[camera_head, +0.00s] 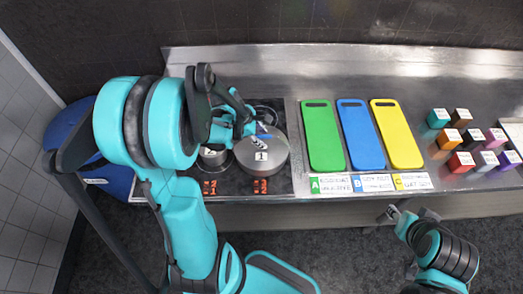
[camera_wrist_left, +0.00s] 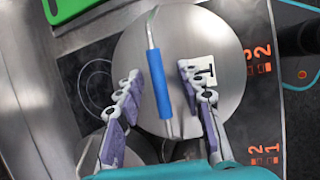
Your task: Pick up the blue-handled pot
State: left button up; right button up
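The blue-handled pot (camera_head: 262,157) stands on the dark stove top, with a silver top labelled 1. In the left wrist view the pot's round top (camera_wrist_left: 215,35) fills the middle, and its blue handle (camera_wrist_left: 164,85) runs across it. My left gripper (camera_head: 248,125) is over the pot in the head view. In the left wrist view my left gripper (camera_wrist_left: 158,76) is open, with one finger on each side of the blue handle and gaps on both sides. My right gripper (camera_head: 411,211) is at the counter's front edge, its fingers apart and empty, far from the pot.
A smaller silver pot (camera_head: 213,157) stands just left of the blue-handled pot. Green (camera_head: 322,137), blue (camera_head: 360,135) and yellow (camera_head: 396,135) cutting boards lie to the right. Several coloured blocks (camera_head: 461,160) stand farther right. A blue bin (camera_head: 75,135) is at the left.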

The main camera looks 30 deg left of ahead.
pick_arm(q)
jog(key=shift+f+b, duration=0.25)
jog(key=shift+b, duration=0.1)
dwell(0.3)
grip_shut()
dwell(0.4)
